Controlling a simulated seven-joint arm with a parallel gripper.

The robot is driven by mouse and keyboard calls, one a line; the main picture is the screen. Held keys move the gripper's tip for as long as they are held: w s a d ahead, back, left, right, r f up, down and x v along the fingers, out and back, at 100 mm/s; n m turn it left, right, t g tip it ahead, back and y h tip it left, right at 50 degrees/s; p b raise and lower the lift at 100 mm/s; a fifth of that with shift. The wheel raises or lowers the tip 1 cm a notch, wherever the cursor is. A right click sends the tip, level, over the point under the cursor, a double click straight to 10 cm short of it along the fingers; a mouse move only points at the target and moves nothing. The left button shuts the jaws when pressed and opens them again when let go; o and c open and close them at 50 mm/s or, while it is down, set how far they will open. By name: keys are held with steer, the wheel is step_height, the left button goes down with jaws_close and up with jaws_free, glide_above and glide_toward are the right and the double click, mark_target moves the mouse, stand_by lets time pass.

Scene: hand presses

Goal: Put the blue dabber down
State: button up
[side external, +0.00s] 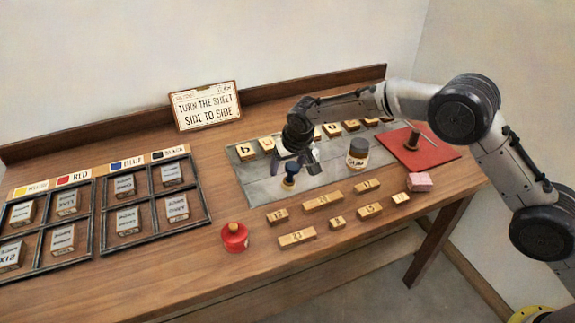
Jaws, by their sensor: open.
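The blue dabber (289,182) stands upright at the front edge of the grey slab (258,194), left of the gum jar.
A jar marked GUM (357,152) stands right of my gripper. Several wooden blocks (323,202) lie in front of the slab. A red mat (432,154) holds a wooden-handled tool. Divided trays (152,233) fill the left.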

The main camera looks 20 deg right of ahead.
steer(key=shift+r, duration=0.1)
steer(key=v, duration=1.2)
steer(key=shift+r, duration=0.1)
steer(key=s+d+r, duration=1.4)
steer(key=s+d, duration=0.3)
steer(key=s, duration=0.1)
steer(key=s+d+f, duration=0.2)
steer(key=s+d, duration=0.1)
steer(key=s, duration=0.8)
steer(key=s+d+f+t, duration=0.1)
steer(key=s+d, duration=0.3)
steer(key=s, duration=0.7)
steer(key=shift+f, duration=0.9)
